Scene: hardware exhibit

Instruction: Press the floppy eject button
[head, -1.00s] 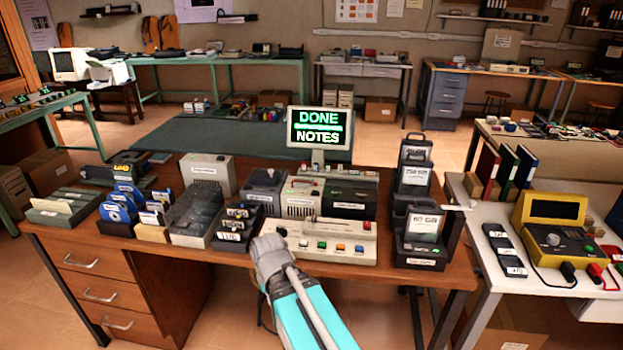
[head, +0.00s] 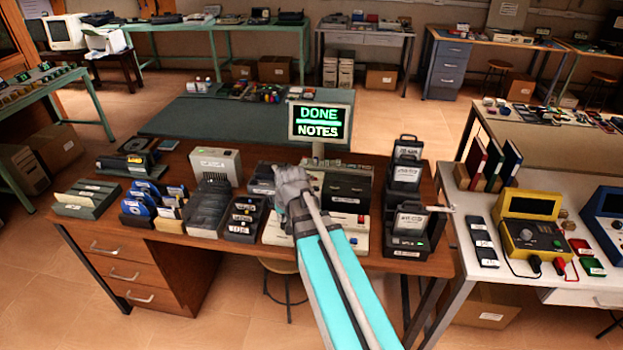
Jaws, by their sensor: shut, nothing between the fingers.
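My gripper (head: 285,183) is shut and empty. It reaches over the cream panel (head: 276,232) to the row of drive-like boxes behind it. A dark grey box (head: 261,178) shows just left of the gripper, and a black unit (head: 347,190) stands to its right. The gripper and wrist hide most of the pale box between them. I cannot make out a floppy eject button or tell whether the gripper touches anything.
Blue disks (head: 143,200) and a dark bin (head: 209,208) stand left of the panel. Black stands with labelled drives (head: 409,222) are on the right. A white table (head: 473,270) with a yellow meter (head: 530,235) adjoins on the right. Bare wood (head: 92,222) shows at the front left.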

